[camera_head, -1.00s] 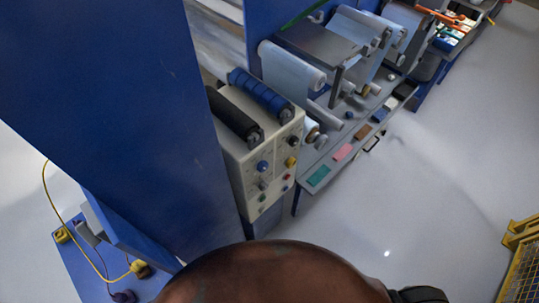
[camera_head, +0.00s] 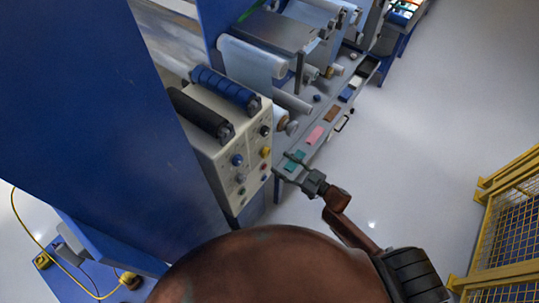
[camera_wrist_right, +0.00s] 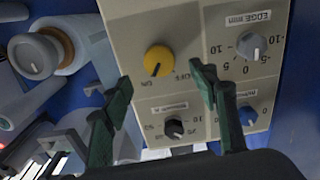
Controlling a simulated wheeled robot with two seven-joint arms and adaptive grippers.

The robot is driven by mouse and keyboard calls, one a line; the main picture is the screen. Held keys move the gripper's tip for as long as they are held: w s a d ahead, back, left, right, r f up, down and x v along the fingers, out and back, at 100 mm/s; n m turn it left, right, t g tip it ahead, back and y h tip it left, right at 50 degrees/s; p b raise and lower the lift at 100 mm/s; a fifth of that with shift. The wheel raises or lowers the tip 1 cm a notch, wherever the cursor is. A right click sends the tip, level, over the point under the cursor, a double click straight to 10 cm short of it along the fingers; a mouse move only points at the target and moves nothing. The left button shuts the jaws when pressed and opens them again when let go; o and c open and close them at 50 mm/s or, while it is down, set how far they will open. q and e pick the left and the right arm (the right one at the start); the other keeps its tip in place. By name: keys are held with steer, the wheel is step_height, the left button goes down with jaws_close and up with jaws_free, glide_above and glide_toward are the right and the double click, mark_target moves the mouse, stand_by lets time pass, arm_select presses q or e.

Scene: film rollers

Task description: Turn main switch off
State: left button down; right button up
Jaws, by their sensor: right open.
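The cream control panel (camera_head: 226,160) stands on the blue machine, with several knobs on its face. A yellow knob (camera_head: 265,152) sits near the panel's right edge. In the right wrist view this yellow knob (camera_wrist_right: 158,60) has "ON" and "OFF" printed beside it. My right gripper (camera_head: 282,164) is just right of the panel and points toward it. In the right wrist view my right gripper (camera_wrist_right: 162,78) is open and empty, its green fingers to either side below the yellow knob. It appears apart from the knob. My left gripper is out of view.
Grey, black and blue knobs surround the yellow one; the grey knob (camera_wrist_right: 251,45) is close to the right finger. Rollers (camera_head: 252,55) and a grey shelf (camera_head: 340,105) lie behind. A yellow fence (camera_head: 510,210) stands at right, with open floor between.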

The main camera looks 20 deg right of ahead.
mark_target(268, 154)
steer(key=x, duration=0.7)
steer(key=shift+w+f, duration=0.1)
steer(key=shift+w, duration=0.05)
steer(key=c, duration=1.1)
steer(key=shift+d, duration=0.1)
steer(key=shift+c, duration=0.3)
